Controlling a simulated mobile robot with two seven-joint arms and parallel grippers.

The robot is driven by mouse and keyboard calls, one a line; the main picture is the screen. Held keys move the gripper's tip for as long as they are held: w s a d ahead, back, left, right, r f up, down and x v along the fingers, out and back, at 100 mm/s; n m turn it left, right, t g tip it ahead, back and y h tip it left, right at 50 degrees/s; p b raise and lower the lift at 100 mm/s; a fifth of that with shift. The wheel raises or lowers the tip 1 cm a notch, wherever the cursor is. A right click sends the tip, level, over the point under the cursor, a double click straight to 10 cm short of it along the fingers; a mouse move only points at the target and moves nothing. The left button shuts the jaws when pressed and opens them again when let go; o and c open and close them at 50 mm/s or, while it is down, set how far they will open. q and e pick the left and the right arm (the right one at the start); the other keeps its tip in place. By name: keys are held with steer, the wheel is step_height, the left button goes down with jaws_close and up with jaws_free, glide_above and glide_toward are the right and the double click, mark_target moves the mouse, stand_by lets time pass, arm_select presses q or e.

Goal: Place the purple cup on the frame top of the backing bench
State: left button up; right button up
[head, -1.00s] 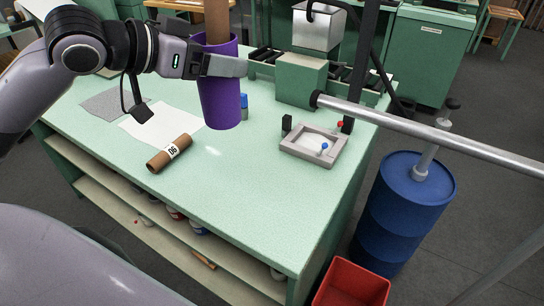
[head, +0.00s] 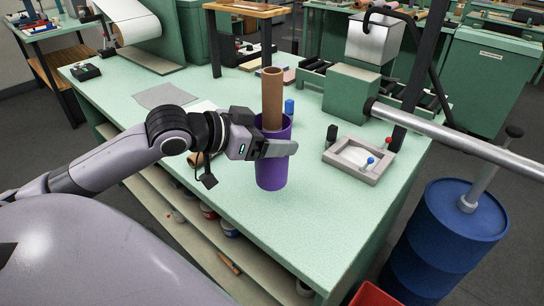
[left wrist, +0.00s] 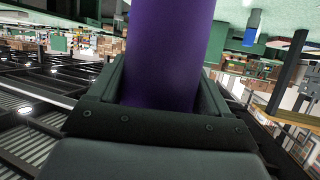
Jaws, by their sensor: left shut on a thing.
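The purple cup (head: 272,172) is upright, with a brown cardboard tube (head: 272,95) standing up out of it. My left gripper (head: 282,148) is shut on the cup, around its upper part. In the left wrist view the cup's purple wall (left wrist: 168,50) lies between the fingers (left wrist: 160,98). The cup shows over the front part of a pale green bench top (head: 235,215); I cannot tell whether its base touches it. No label shows which surface is the frame top of the backing bench. My right gripper is out of view.
A steel bar (head: 440,132) crosses the right side, above a blue drum (head: 452,235). Bare bench top lies in front of the tray.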

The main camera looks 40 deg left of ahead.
arm_select(q)
steer(key=shift+f, duration=2.3)
steer(key=shift+f, duration=0.15)
steer(key=o, duration=1.3)
steer(key=shift+v, duration=0.9)
steer(key=shift+p+v, duration=0.35)
steer(key=shift+v, duration=4.8)
